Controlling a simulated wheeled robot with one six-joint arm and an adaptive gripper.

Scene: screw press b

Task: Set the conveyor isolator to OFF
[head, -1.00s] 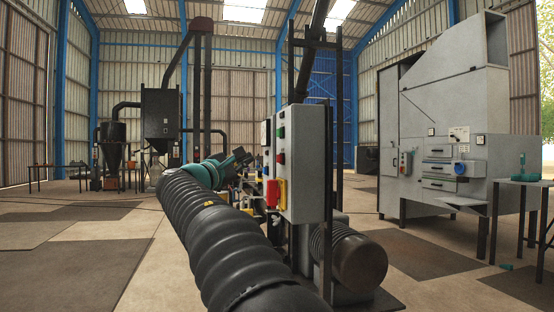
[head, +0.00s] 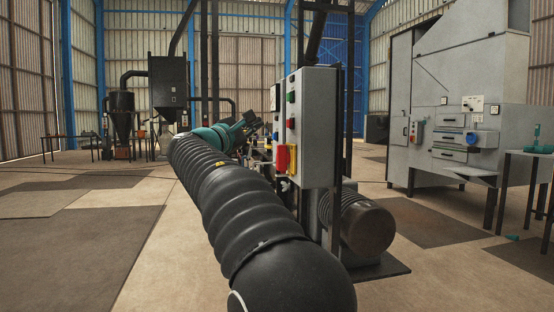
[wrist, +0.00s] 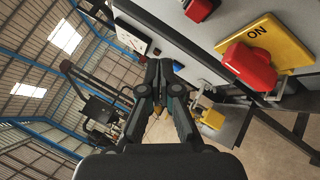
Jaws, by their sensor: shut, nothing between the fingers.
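The conveyor isolator is a red rotary handle on a yellow plate on the grey control box. In the head view its red handle (head: 282,157) stands out from the box's left face. In the wrist view the red handle (wrist: 248,66) lies across the yellow plate (wrist: 275,43), with the word ON showing on the plate. My gripper (wrist: 159,66) is shut and empty, left of the handle and apart from it. In the head view it is small and dark beyond my arm, hard to make out.
The grey control box (head: 317,125) also carries a green and a red button (head: 291,123) above the isolator. Another red button (wrist: 200,8) is close by in the wrist view. A black post stands behind the box. Open floor lies to the left.

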